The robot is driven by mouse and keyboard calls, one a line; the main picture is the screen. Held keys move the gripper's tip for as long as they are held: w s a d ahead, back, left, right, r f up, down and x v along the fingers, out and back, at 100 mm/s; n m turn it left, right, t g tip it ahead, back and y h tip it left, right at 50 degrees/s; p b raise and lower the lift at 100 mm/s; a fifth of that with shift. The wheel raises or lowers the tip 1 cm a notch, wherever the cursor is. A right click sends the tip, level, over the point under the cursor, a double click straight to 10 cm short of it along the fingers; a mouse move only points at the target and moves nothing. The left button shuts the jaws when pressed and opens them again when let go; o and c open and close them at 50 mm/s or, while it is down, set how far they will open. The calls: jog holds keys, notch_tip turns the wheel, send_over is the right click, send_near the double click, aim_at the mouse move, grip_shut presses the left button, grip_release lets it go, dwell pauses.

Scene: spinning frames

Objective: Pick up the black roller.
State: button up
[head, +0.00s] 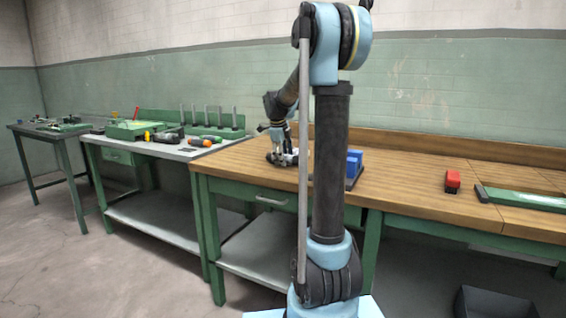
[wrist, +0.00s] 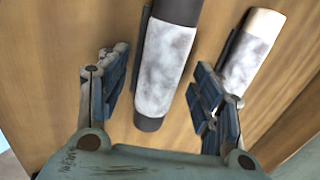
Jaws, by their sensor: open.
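In the wrist view a roller with a dark grey to black lower end and a mottled pale sleeve (wrist: 166,62) lies on the wooden bench top. My gripper (wrist: 160,64) is open, with one finger on each side of this roller in the picture. I cannot tell how far the fingertips are above it. A second roller with a cream end (wrist: 249,52) lies to the right, partly hidden by the right finger. In the head view my gripper (head: 284,158) is low over the bench, and the rollers cannot be made out clearly there.
A grey bench with tools (head: 170,147) stands left. Bare wood lies between blue and red.

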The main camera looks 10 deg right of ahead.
jog(key=c, duration=1.2)
jog(key=shift+c, duration=0.2)
